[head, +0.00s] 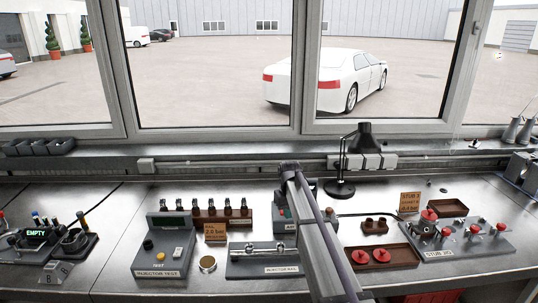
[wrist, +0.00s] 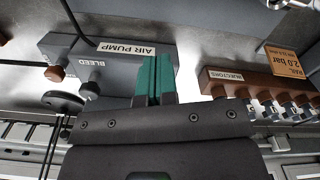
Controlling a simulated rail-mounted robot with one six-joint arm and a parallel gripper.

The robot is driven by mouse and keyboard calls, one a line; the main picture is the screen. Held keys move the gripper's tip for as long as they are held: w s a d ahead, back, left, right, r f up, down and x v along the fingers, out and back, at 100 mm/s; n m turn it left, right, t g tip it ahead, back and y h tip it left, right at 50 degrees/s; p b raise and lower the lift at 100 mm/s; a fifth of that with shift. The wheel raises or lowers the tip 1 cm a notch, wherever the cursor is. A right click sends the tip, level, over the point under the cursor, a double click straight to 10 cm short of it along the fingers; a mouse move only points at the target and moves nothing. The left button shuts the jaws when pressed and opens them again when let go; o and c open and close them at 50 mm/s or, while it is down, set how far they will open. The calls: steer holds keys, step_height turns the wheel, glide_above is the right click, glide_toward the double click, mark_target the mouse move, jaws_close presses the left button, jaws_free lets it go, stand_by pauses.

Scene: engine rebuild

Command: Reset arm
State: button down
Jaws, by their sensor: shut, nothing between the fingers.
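My gripper (wrist: 153,80) shows in the wrist view with its two green fingers together and nothing between them. It points toward the grey air pump block (wrist: 108,58), whose labels appear upside down. The fingers overlap the block's edge in the picture; I cannot tell whether they touch it. In the head view my arm runs up from the bottom edge across the middle of the bench, in front of the air pump block (head: 281,226). My fingers cannot be made out there.
A brown injector rack (head: 222,217) stands left of my arm, with the injector test box (head: 163,259) and injector rail (head: 263,267) nearer. Right are a black desk lamp (head: 341,188), a brown tray (head: 388,267) with red-topped parts, and the stub rig (head: 480,247). Windows close off the back.

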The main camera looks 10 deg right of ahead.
steer(key=s+f+m+b, duration=0.2)
steer(key=s, duration=3.3)
steer(key=shift+s+f+m+b, duration=0.25)
steer(key=shift+f+m+b, duration=0.05)
steer(key=shift+m, duration=0.1)
